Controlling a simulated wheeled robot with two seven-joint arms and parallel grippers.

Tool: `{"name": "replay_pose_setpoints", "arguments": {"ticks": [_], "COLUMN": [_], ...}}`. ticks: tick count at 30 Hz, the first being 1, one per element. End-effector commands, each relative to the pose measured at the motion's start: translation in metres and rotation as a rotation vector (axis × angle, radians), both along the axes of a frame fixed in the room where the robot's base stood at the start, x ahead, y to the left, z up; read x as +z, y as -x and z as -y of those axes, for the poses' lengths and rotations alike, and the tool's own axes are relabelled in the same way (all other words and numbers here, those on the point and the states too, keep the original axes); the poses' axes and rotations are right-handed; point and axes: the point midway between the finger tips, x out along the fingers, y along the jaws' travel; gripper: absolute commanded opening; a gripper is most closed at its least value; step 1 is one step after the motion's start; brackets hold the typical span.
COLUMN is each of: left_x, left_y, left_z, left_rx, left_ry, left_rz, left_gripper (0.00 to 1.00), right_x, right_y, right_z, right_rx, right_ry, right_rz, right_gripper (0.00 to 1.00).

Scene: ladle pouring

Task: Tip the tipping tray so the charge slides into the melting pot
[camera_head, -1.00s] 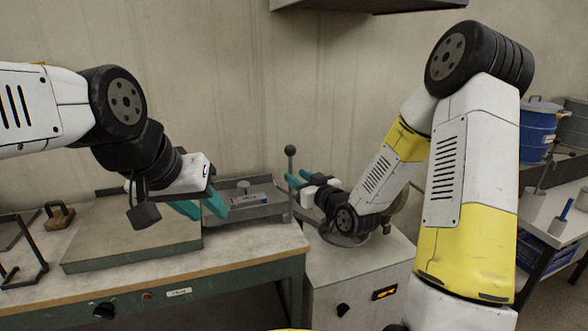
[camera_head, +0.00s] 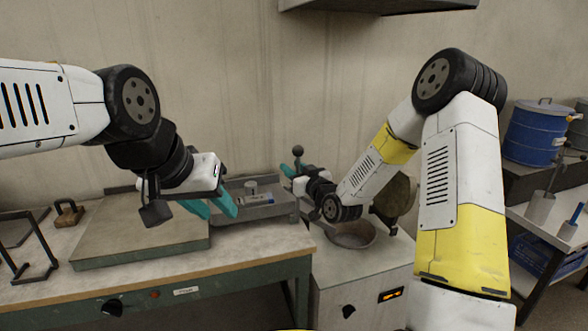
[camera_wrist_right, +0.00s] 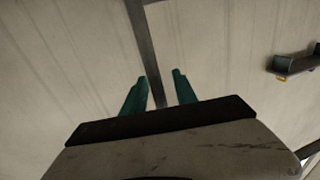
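The grey tipping tray (camera_head: 285,208) stands level at the bench's right end. A small grey cylinder (camera_head: 251,187) and a pale and blue block (camera_head: 258,198) lie in it. A dark upright lever with a ball knob (camera_head: 298,150) rises at its right end. The round melting pot (camera_head: 352,235) is open on the cabinet to the right. My right gripper (camera_head: 291,168) is at the lever. In the right wrist view, its green fingers (camera_wrist_right: 160,82) are apart, with the dark bar showing between them. My left gripper (camera_head: 214,205) is open and empty before the tray's left part.
A round brownish lid (camera_head: 402,195) stands raised behind the pot, partly behind my right arm. A flat grey plate (camera_head: 140,230) covers much of the bench. A wooden-handled tool (camera_head: 68,212) and dark frames lie at left.

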Motion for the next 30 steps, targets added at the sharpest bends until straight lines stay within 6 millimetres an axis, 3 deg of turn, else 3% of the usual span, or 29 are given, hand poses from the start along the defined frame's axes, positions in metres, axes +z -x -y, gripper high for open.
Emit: {"name": "replay_pose_setpoints", "arguments": {"ticks": [2, 6, 7, 30], "left_x": [0.0000, 0.0000, 0.0000, 0.0000], "left_y": [0.0000, 0.0000, 0.0000, 0.0000], "left_z": [0.0000, 0.0000, 0.0000, 0.0000], "left_rx": [0.000, 0.000, 0.000, 0.000], "left_ry": [0.000, 0.000, 0.000, 0.000], "left_rz": [0.000, 0.000, 0.000, 0.000], "left_gripper": [0.36, 0.36, 0.36, 0.36], "right_x": [0.0001, 0.0001, 0.0001, 0.0000], "right_y": [0.0002, 0.0003, 0.0003, 0.0004], "right_z": [0.0001, 0.0001, 0.0001, 0.0003], "right_rx": [0.000, 0.000, 0.000, 0.000], "right_ry": [0.000, 0.000, 0.000, 0.000], "right_rz": [0.000, 0.000, 0.000, 0.000], "right_gripper": [0.30, 0.03, 0.00, 0.00]}}
